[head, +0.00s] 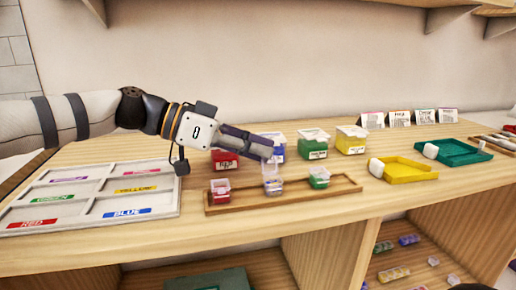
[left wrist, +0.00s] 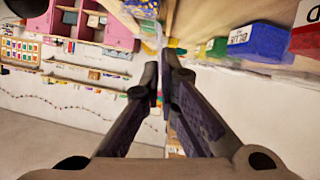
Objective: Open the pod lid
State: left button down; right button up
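Three small clear pods stand in a long wooden tray (head: 292,197) in the head view. One has red contents (head: 220,193), the middle one looks pale purple (head: 273,182), and one has green contents (head: 319,180). Their lids look raised or tilted, but are too small to judge. My left gripper (head: 268,149) reaches in from the left, its fingers just above and behind the middle pod, with no clear contact. In the left wrist view its fingertips (left wrist: 161,76) are slightly apart with nothing seen between them. My right gripper does not show.
Behind are larger lidded boxes: red (head: 225,163), blue (head: 275,152), green (head: 313,150) and yellow (head: 351,145). A labelled sorting board (head: 95,209) lies left. A yellow tray (head: 408,178) and a green tray (head: 462,157) lie right. Cards (head: 399,119) stand at the back.

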pick_arm(q)
jog(key=c, duration=2.1)
grip_release()
jog(key=shift+c, duration=0.2)
jog(key=v, duration=1.2)
